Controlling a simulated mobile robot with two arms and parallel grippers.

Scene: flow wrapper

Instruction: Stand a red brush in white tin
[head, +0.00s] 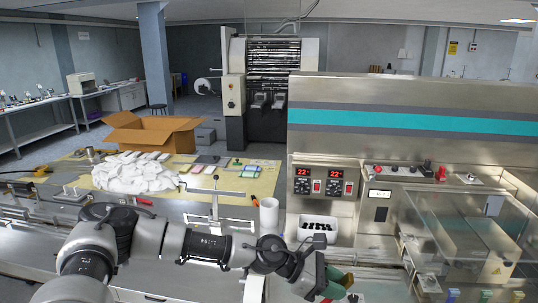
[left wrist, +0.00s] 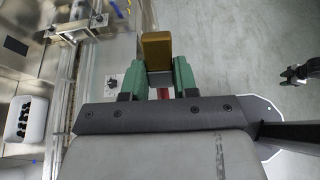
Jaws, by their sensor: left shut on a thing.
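The white tin (head: 269,216) stands upright on the machine's deck in the head view, beyond my left forearm. My left gripper (head: 340,283) is low in the head view, to the right of the tin and nearer to me. In the left wrist view, its green fingers (left wrist: 158,78) are shut on the red brush (left wrist: 158,48). The brush's ochre bristle end and grey band show past the fingers, and a bit of red shows between them. A dark gripper, seemingly my right one (left wrist: 292,76), is at the right edge there; its jaw state is unclear.
A white bin (head: 318,229) with dark pieces stands right of the tin, below the red displays (head: 325,173). Clear guards (head: 450,225) are at the right. White cloths (head: 135,174) and an open cardboard box (head: 152,133) are at the left. Bare floor (left wrist: 235,50) shows below the brush.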

